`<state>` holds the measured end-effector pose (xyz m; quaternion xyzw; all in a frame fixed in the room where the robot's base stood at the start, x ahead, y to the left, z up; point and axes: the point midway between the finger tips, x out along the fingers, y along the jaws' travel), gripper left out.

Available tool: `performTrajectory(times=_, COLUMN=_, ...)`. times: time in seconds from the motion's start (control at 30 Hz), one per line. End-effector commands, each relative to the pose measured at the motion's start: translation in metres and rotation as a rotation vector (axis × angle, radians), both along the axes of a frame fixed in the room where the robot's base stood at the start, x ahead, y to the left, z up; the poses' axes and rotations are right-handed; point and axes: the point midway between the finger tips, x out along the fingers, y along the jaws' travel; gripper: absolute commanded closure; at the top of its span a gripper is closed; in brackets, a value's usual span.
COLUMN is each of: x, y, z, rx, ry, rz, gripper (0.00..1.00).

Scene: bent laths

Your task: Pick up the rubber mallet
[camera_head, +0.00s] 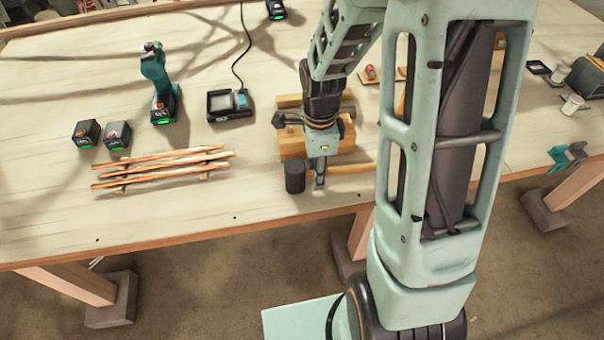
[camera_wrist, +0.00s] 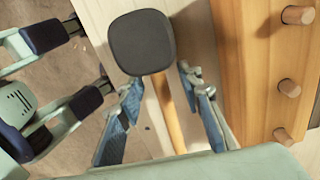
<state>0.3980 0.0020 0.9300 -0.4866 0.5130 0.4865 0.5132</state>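The rubber mallet lies on the workbench near its front edge. Its black head (camera_head: 295,176) is at the left and its pale wooden handle (camera_head: 352,169) runs to the right. In the wrist view the head (camera_wrist: 141,42) is at the top and the handle (camera_wrist: 167,108) runs down between my two blue fingers. My gripper (camera_wrist: 160,80) is open, with a finger on each side of the handle close to the head and visible gaps to both. In the head view my gripper (camera_head: 319,182) points down beside the head. Part of the handle is hidden there.
A wooden block with round pegs (camera_wrist: 254,70) stands close to the right of my fingers in the wrist view. Copper-coloured laths (camera_head: 160,169), a green drill (camera_head: 158,85), batteries (camera_head: 86,132) and a charger (camera_head: 229,105) lie left of the mallet. The bench's front edge is near.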

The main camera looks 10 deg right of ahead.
Motion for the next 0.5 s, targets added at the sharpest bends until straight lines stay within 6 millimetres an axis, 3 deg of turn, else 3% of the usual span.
performTrajectory(times=0.07, x=0.0, y=0.0, z=0.0002, rx=0.0, ry=0.0, rz=0.0, gripper=0.72)
performTrajectory(times=0.3, x=0.0, y=0.0, z=0.0003, rx=0.0, ry=0.0, rz=0.0, gripper=0.99)
performTrajectory(times=0.5, x=0.0004, y=0.0, z=0.0008, rx=0.0, ry=-0.001, rz=0.0, gripper=1.0)
